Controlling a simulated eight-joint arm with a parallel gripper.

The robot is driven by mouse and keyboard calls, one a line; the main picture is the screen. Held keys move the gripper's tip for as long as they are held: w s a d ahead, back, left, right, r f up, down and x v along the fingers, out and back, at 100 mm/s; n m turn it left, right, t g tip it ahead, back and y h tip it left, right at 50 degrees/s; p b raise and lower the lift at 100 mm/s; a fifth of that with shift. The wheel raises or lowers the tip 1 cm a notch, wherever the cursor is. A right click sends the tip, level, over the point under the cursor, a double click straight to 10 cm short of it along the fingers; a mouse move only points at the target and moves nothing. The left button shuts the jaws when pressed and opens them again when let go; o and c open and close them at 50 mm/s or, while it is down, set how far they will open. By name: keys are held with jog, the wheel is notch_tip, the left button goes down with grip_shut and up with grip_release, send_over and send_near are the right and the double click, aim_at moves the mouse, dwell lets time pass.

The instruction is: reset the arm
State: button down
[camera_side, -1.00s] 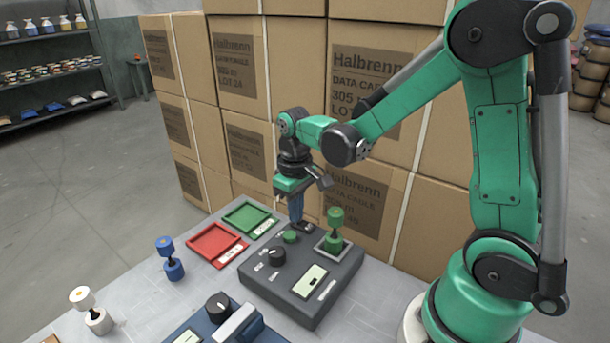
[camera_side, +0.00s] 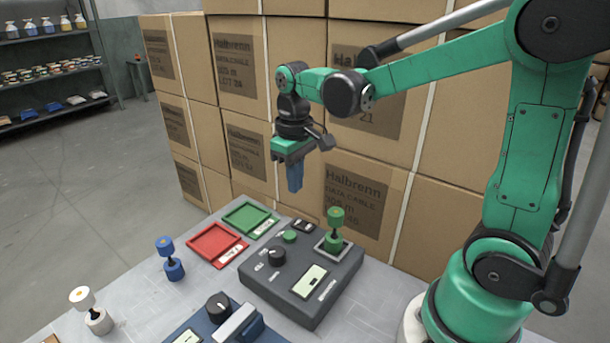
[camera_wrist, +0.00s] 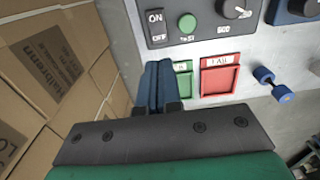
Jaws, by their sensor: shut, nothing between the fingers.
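My gripper (camera_side: 295,178) is shut and empty, with its blue fingers pointing down. It hangs in the air above the back of the dark grey device, in front of the stacked cartons. In the wrist view its fingers (camera_wrist: 157,85) are together, partly covering the green tray. The grey device (camera_side: 262,290) has a green button (camera_side: 289,237), a knob, a small display and an ON/OFF switch (camera_wrist: 157,26). A green spool (camera_side: 335,228) stands upright on the square holder at the device's right rear.
A red tray (camera_side: 243,245) and a green tray (camera_side: 229,217) lie empty left of the device. A blue spool (camera_side: 170,258) and a white spool (camera_side: 92,311) stand on the table (camera_side: 135,290). A blue device (camera_side: 208,334) is at the front. Stacked cartons (camera_side: 240,145) wall off the back.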

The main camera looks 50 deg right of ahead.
jog(key=s+a+r+t, duration=0.2)
jog(key=s+a+t, duration=0.2)
jog(key=t, duration=0.3)
jog(key=shift+s+a, duration=0.3)
jog(key=shift+a, duration=0.35)
dwell(0.6)
